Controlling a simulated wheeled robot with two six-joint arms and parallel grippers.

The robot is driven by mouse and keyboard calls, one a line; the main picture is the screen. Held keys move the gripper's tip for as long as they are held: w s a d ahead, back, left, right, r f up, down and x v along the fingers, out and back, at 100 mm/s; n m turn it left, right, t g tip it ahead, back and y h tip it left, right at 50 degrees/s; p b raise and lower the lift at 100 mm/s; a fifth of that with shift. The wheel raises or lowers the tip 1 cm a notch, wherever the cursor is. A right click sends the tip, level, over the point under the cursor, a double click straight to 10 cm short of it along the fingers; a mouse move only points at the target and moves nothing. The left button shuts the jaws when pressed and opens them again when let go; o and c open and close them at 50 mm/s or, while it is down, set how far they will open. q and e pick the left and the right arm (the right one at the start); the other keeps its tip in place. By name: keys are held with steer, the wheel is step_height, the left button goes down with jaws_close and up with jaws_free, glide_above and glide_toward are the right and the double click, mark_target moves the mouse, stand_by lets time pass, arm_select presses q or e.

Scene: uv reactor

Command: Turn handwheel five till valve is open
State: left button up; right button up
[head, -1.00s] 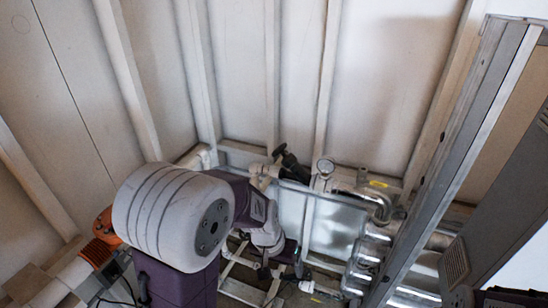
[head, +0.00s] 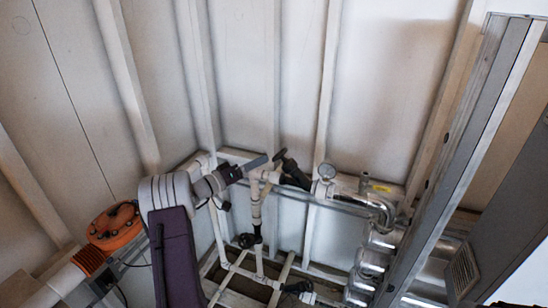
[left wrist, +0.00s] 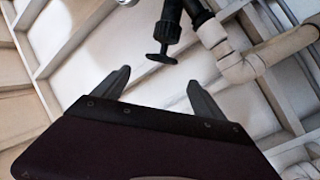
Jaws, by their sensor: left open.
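A black handwheel (head: 280,158) sits on a dark valve body on the pipework at the back wall, in the middle of the head view. In the left wrist view the black handwheel (left wrist: 162,56) shows ahead of the fingertips, between their lines. My left gripper (head: 258,162) is just left of this wheel in the head view. In the left wrist view my left gripper (left wrist: 158,88) is open with nothing between its fingers. No number is readable, so I cannot tell which wheel is five. My right gripper is out of view.
Another dark handwheel (head: 247,240) is lower on the pipe frame. White pipes (left wrist: 245,65) run close right of the wheel in the wrist view. A gauge (head: 326,171) and shiny metal pipes (head: 370,250) stand to the right. An orange flanged part (head: 113,226) is at left.

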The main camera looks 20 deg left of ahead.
mark_target(278, 154)
arm_select(q)
steer(key=p+x, duration=0.4)
steer(key=x, duration=0.4)
steer(key=shift+w+d, duration=0.2)
steer(key=shift+w, duration=0.1)
steer(key=shift+w+d, duration=0.1)
